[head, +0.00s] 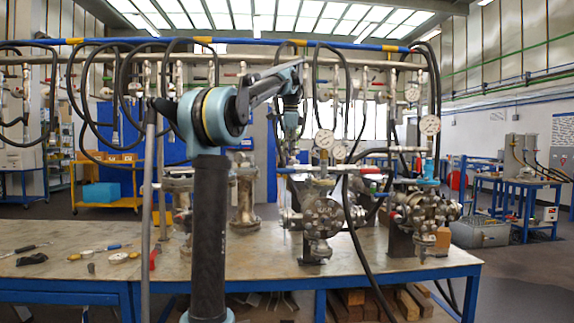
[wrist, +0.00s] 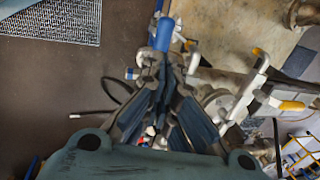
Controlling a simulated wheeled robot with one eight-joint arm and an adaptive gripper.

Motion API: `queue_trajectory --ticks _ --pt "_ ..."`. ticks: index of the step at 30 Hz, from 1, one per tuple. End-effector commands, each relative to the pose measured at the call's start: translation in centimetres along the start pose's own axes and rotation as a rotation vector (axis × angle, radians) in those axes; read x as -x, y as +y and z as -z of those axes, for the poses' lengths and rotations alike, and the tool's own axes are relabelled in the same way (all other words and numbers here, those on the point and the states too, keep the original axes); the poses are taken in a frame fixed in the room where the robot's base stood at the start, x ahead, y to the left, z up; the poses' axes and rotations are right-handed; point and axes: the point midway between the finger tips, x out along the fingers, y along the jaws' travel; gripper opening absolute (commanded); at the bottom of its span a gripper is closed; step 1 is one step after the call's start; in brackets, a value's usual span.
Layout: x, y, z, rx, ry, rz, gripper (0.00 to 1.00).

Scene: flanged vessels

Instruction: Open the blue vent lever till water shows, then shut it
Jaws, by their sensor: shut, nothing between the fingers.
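A blue lever (head: 285,170) lies level on the near vessel's top fittings, at the left end of the pipework. In the wrist view a blue handle (wrist: 162,35), which looks like this lever, is just beyond my fingertips. My gripper (wrist: 166,68) is shut and empty, with its tips close to the handle; I cannot tell whether they touch it. In the head view my gripper (head: 291,150) hangs down above the blue lever, small and partly lost against the background. The flanged vessel (head: 322,218) stands on the bench below. No water is visible.
A red lever (head: 367,170) sits right of the blue one, near two pressure gauges (head: 325,139). A second vessel (head: 422,205) stands further right. A black hose (head: 356,230) hangs before the bench (head: 270,262). Small tools (head: 105,256) lie on its left part.

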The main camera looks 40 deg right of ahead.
Motion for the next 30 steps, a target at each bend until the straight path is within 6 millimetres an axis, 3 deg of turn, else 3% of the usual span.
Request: queue_trajectory --ticks 6,12,30 --pt "-3.2 0.0 0.0 0.000 0.000 0.000 0.00" --pt "-4.7 0.0 0.0 0.000 0.000 0.000 0.00" --pt "-5.1 0.1 0.6 -0.005 0.017 0.000 0.00"
